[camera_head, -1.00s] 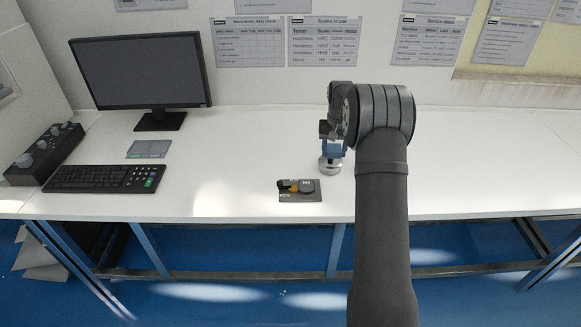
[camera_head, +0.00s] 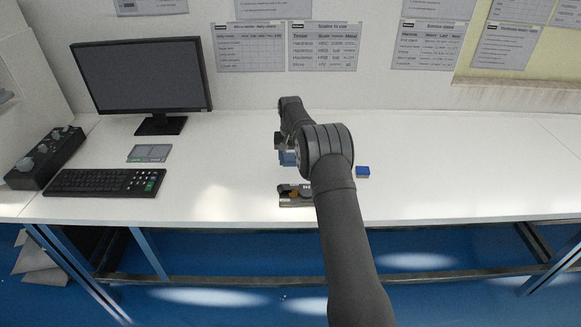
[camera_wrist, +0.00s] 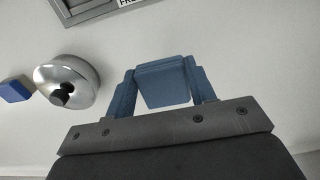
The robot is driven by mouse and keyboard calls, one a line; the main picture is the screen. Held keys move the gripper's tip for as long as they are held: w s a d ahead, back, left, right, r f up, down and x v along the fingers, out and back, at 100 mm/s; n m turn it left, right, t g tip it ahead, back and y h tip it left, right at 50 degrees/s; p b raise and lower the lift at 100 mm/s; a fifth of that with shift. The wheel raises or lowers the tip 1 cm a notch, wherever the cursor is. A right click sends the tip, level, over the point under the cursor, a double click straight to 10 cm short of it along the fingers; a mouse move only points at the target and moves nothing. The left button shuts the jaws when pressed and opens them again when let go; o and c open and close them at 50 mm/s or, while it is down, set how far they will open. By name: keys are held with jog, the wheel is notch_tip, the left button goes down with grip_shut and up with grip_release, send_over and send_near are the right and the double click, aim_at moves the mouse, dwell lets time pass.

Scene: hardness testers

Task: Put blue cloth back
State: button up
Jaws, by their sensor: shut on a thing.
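My gripper (camera_wrist: 161,76) has blue-grey fingers and is shut on a blue-grey folded pad, which looks like the blue cloth (camera_wrist: 165,88). The cloth sits between the two fingers, above the white table. In the head view my gripper (camera_head: 287,153) is just behind the small dark tray, and the arm partly covers it. A brighter blue block (camera_head: 362,172) lies on the table to the right of the arm. It also shows at the left edge of the wrist view (camera_wrist: 15,90).
A shiny round metal piece with a black knob (camera_wrist: 67,83) stands beside the blue block; my arm hides it in the head view. The dark tray (camera_head: 292,203) lies near the front edge. Keyboard (camera_head: 100,182), monitor (camera_head: 142,76) and control box (camera_head: 45,157) stand left. The right tabletop is clear.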

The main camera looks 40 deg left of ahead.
aim_at(291, 166)
jog(key=shift+f, duration=1.9)
jog(key=o, duration=0.9)
jog(key=shift+f, duration=0.15)
notch_tip(291, 166, up, 12)
jog(key=shift+r, duration=0.2)
jog(key=shift+f, duration=0.1)
jog(key=shift+f, duration=4.05)
